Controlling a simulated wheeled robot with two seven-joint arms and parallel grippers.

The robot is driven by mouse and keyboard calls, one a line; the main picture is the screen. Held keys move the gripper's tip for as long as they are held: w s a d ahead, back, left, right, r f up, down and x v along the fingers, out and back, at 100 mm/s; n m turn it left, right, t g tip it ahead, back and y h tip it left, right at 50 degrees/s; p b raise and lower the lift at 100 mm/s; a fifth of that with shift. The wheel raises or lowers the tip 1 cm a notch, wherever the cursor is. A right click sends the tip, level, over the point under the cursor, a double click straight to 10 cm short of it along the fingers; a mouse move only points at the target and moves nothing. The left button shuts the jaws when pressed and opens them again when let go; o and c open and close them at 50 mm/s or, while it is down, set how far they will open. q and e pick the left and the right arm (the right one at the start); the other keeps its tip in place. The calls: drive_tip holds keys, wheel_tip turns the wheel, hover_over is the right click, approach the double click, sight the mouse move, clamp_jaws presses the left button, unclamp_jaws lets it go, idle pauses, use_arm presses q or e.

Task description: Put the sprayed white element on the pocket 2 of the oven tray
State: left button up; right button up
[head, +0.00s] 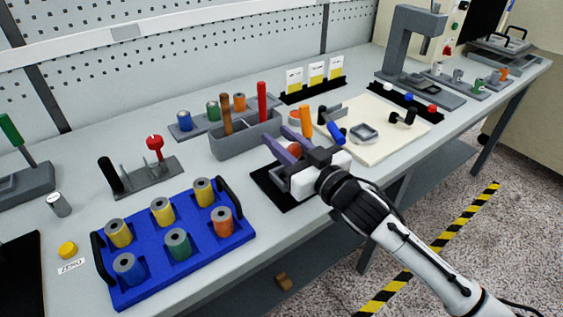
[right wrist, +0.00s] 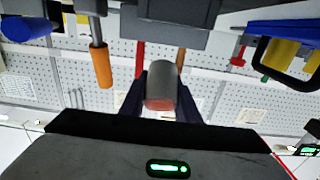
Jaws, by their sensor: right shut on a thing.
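My right gripper (head: 290,148) has its purple-grey fingers closed around a short cylinder above a black pad (head: 266,184) at the front edge of the bench. In the right wrist view the held cylinder (right wrist: 163,85) is grey on its side with a reddish end face, between the two dark fingers. In the head view only a reddish-orange part of it (head: 295,150) shows between the fingers. I see no clearly white element. A grey tray with black handles (head: 499,50) stands at the far right end; I cannot tell whether it is the oven tray, and no pocket numbers are readable. My left gripper is not in view.
A blue tray (head: 145,261) with several coloured spindles stands front left. A grey tool box (head: 232,146) is behind the gripper. A pale board (head: 392,145) with tools, a grey press (head: 410,45) and a small grey rack (head: 458,83) stand to the right.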

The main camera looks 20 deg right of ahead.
drive_tip(key=shift+f, duration=2.7)
drive_tip(key=shift+f, duration=0.2)
drive_tip(key=o, duration=1)
drive_tip(key=shift+o, duration=0.2)
